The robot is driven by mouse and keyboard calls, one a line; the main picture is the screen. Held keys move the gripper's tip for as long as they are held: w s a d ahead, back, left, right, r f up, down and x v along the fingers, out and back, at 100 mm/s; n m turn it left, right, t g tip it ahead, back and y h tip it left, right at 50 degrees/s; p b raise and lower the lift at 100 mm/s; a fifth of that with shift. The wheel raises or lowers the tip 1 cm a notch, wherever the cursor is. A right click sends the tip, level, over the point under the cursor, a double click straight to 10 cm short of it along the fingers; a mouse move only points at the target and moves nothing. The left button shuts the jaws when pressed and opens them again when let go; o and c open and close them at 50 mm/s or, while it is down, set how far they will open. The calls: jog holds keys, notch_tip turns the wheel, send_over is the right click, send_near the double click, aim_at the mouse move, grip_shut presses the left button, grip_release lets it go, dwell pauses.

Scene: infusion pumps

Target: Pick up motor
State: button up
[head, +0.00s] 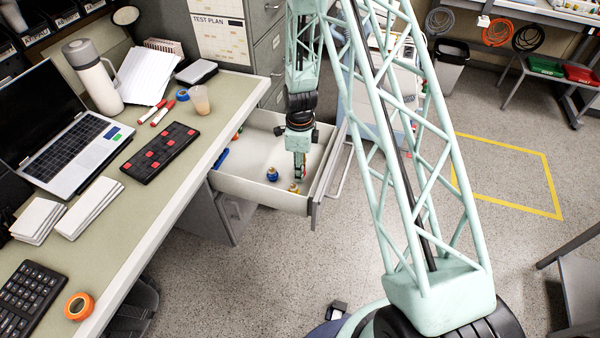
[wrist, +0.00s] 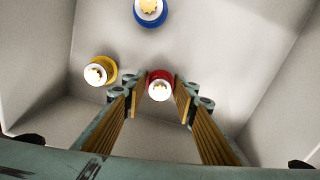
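Three small round motor-like parts with white ends and gold gears are in the open drawer. The red motor (wrist: 160,86) lies between my gripper's fingertips in the wrist view. The yellow motor (wrist: 101,71) is to its left, and the blue motor (wrist: 150,12) is at the top. In the head view, the blue motor (head: 272,175) and yellow motor (head: 293,188) show near my gripper (head: 299,174); the red one is hidden there. My gripper (wrist: 160,83) points down into the drawer, fingers apart on either side of the red motor. I cannot tell whether they touch it.
The white drawer (head: 243,190) is pulled out from under the desk (head: 225,100), its walls close around my gripper. A blue object (head: 221,159) lies by its left wall. The desk holds a laptop (head: 70,140), a flask (head: 92,78) and a cup (head: 199,100).

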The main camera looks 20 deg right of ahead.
jog(key=c, duration=0.4)
jog(key=shift+r, duration=0.15)
jog(key=shift+r+p, duration=0.85)
jog(key=shift+r, duration=4)
